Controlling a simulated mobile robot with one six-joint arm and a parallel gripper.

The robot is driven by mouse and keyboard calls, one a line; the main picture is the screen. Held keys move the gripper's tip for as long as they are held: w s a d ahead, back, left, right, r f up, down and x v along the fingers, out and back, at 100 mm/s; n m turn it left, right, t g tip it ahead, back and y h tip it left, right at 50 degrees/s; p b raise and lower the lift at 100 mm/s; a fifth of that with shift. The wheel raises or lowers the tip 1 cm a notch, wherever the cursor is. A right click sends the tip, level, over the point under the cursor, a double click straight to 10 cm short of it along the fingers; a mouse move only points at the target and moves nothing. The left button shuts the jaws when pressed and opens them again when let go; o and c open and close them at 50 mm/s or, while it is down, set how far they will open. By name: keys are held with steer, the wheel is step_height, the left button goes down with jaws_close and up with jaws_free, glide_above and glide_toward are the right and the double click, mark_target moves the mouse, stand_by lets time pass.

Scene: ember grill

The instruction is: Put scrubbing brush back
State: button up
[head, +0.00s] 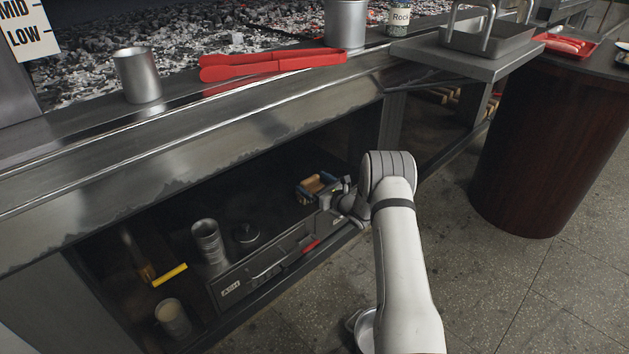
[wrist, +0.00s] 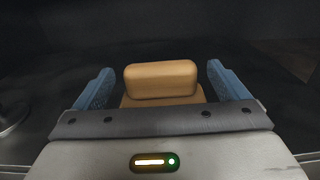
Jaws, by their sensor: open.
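A tan, block-shaped wooden thing, which looks like the scrubbing brush (wrist: 160,78), sits between my fingers in the wrist view. There is a gap on both sides of it. My gripper (wrist: 163,80) is open, its blue fingertips left and right of the block. In the head view, my gripper (head: 317,188) reaches into the dark shelf under the grill counter, with the tan brush (head: 314,184) between the fingers. The brush's bristles and underside are hidden.
The counter edge (head: 200,125) overhangs the shelf. Red tongs (head: 270,65) lie above.

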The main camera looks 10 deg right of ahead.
steer(key=p+v, duration=0.3)
steer(key=v, duration=0.7)
steer(key=s+a+r+n+g+y, duration=0.2)
steer(key=s+a+r+n+g, duration=1.1)
steer(key=s+a+r+n, duration=0.45)
steer(key=s+d+r+n+h, duration=0.2)
steer(key=s+d+n+h, duration=0.2)
steer(key=s, duration=0.4)
steer(key=s+d+r+n+h, duration=0.2)
steer(key=s+d+n+h, duration=0.1)
steer(key=s, duration=0.5)
steer(key=s+d+r+n+g+h, duration=0.1)
steer(key=s+d+n+h, duration=0.3)
steer(key=s, duration=0.5)
steer(key=shift+d+r+n+h, duration=0.35)
steer(key=shift+d+r+h, duration=0.1)
steer(key=shift+r+h, duration=0.05)
